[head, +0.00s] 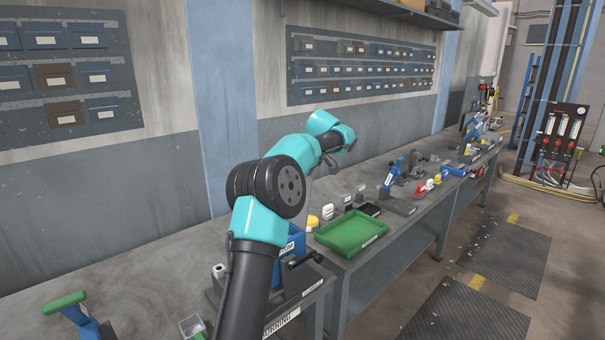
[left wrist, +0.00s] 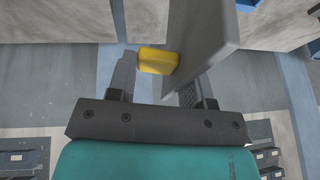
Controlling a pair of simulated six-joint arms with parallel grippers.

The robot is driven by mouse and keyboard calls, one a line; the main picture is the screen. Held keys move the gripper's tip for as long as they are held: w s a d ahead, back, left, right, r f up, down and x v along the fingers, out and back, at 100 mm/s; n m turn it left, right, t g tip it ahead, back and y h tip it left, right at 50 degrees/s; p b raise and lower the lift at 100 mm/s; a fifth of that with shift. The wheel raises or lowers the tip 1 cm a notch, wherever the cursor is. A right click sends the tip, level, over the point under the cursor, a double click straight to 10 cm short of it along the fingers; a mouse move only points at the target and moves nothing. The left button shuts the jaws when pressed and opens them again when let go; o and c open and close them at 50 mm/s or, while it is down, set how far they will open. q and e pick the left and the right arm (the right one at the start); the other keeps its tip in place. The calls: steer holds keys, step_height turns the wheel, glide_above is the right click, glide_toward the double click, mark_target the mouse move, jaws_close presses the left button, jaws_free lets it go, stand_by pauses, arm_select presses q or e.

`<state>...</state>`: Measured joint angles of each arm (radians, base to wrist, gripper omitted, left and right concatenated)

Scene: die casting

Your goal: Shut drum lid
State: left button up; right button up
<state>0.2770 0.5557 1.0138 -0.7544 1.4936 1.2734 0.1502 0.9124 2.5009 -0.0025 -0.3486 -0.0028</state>
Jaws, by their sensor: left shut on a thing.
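My left gripper (left wrist: 158,74) shows in the left wrist view with a finger on each side of a yellow block (left wrist: 158,60). It is shut on this block, which looks like a handle. A broad flat grey panel (left wrist: 200,42) adjoins the block and partly covers the right finger. I cannot tell for sure whether this panel is the drum lid. In the head view my teal and black left arm reaches up and away over the bench, and its fingertips cannot be made out. I cannot clearly make out the drum in the head view. My right gripper is in neither view.
The grey bench (head: 135,270) runs along the wall. Blue clamp-like fixtures (head: 392,175) stand farther along. A green-handled tool (head: 65,303) is at lower left.

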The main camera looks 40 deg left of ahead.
arm_select(q)
steer(key=shift+s+r+t, duration=0.25)
steer(key=shift+s+t, duration=0.25)
steer(key=shift+s, duration=0.4)
steer(key=s+n+t, duration=0.1)
steer(key=s+t, duration=0.3)
steer(key=s, duration=0.3)
steer(key=shift+a, duration=0.2)
steer(key=shift+o, duration=0.3)
steer(key=shift+s+f, duration=0.45)
steer(key=shift+s, duration=0.4)
steer(key=o, duration=1.1)
steer(key=shift+c, duration=0.2)
steer(key=v, duration=1.7)
steer(key=shift+r, duration=0.25)
